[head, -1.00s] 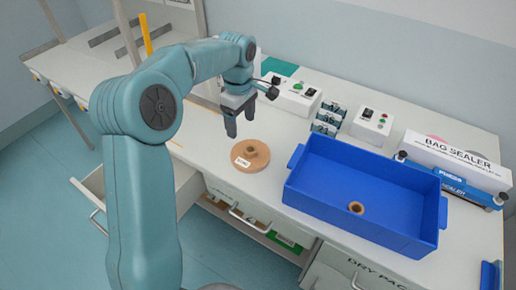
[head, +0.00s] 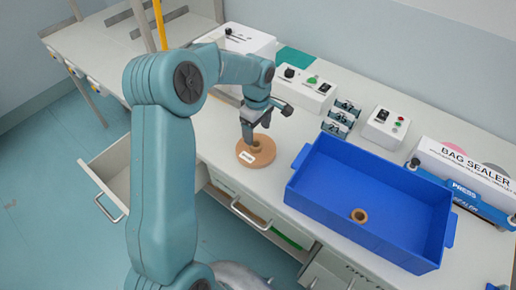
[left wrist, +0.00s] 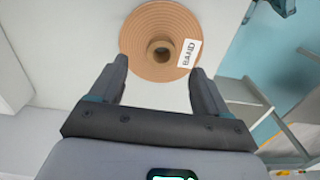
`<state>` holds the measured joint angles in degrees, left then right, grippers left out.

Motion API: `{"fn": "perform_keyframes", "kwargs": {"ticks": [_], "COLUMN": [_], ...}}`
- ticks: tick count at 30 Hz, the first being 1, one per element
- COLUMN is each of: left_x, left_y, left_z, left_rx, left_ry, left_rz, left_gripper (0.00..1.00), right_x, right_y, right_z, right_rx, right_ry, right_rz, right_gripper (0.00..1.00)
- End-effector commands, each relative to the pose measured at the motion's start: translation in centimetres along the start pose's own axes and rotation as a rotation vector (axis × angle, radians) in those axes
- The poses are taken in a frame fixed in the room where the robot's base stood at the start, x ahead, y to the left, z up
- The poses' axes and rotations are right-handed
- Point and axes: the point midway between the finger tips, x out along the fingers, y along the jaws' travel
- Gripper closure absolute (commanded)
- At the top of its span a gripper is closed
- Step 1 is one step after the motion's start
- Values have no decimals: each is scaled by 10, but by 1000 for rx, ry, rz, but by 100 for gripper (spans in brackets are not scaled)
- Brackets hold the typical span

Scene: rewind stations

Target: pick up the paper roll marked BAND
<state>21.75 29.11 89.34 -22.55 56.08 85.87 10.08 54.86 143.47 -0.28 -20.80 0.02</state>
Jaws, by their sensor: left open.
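The paper roll (head: 262,157) is a flat tan disc with a raised core and a white label. It lies on the white bench, left of the blue bin. In the left wrist view the roll (left wrist: 140,62) shows its label (left wrist: 189,53), which reads BAND. My left gripper (head: 256,140) is over the roll in the head view, pointing down. In the left wrist view my left gripper (left wrist: 160,75) is open, its fingers apart with nothing between them and the roll's core beyond the tips. My right gripper is not in view.
A blue bin (head: 330,212) with a small tan ring (head: 358,215) inside stands right of the roll. Control boxes (head: 305,90) line the back, with a bag sealer (head: 465,175) at the right. An open drawer (head: 118,165) juts out at the front left.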

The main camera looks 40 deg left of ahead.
Motion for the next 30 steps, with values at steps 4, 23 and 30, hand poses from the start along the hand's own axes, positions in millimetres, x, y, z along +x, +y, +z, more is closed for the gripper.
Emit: {"fn": "perform_keyframes", "kwargs": {"ticks": [4, 23, 30], "left_x": [11, 63, 63], "left_y": [0, 4, 4], "left_z": [0, -1, -1], "left_rx": [-1, -1, -1], "left_ry": [1, 0, 0], "left_rz": [0, 1, 2], "left_gripper": [23, 23, 91], "right_x": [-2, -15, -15], "right_y": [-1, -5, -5], "right_z": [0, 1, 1], "right_rx": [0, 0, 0], "right_ry": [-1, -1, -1], "right_rz": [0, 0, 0], "right_gripper": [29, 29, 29]}}
